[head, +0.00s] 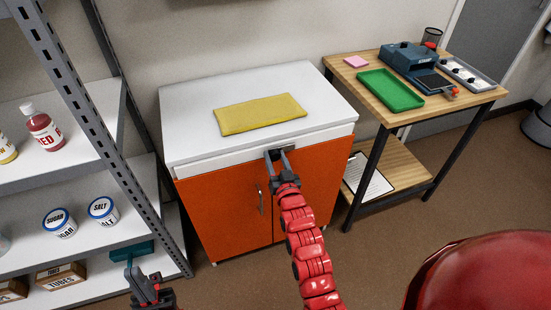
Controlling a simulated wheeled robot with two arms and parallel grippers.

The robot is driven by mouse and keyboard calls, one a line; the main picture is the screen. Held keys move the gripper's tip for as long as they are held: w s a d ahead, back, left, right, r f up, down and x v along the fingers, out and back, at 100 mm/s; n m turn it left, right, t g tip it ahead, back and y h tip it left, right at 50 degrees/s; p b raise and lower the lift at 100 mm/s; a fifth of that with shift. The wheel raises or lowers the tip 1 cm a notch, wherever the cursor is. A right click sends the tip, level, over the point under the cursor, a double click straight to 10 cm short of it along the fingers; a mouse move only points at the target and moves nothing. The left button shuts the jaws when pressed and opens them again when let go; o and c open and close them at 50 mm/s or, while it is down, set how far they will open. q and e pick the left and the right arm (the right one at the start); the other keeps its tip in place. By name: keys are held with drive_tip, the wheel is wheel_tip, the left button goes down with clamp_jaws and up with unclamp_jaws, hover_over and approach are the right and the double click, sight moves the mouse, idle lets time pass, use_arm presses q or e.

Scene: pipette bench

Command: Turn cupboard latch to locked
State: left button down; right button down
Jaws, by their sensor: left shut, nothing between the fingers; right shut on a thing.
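The cupboard has a white top (180,120) and orange doors (222,210), which look closed. My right gripper (278,157) reaches its upper front edge, near where the doors meet. It is shut on the latch there, just under the white top. The latch is mostly hidden by the fingers, so I cannot tell which way it is turned. My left gripper (141,272) is shut and empty at the lower left, in front of the shelf and away from the cupboard.
A yellow folded cloth (260,113) lies on the cupboard. A metal handle (260,199) is on the left door. Shelving (120,229) with jars and boxes stands left. A wooden table (352,85) with a green tray (389,91) stands right. Floor shows right of the cupboard.

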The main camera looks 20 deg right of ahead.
drive_tip(key=shift+m, duration=0.3)
idle(0.5)
drive_tip(key=m+b, duration=0.1)
drive_tip(key=m, duration=0.3)
drive_tip(key=shift+d, duration=0.15)
drive_tip(key=m+b, duration=0.1)
drive_tip(key=m, duration=0.3)
drive_tip(key=shift+m+g, duration=0.3)
drive_tip(key=shift+g, duration=0.1)
drive_tip(key=m+y, duration=0.1)
drive_tip(key=m, duration=0.3)
drive_tip(key=shift+d, duration=0.1)
drive_tip(key=shift+f+m+y, duration=0.1)
drive_tip(key=shift+m+y, duration=0.2)
drive_tip(key=shift+m, duration=1.4)
drive_tip(key=shift+c, duration=1.9)
unclamp_jaws()
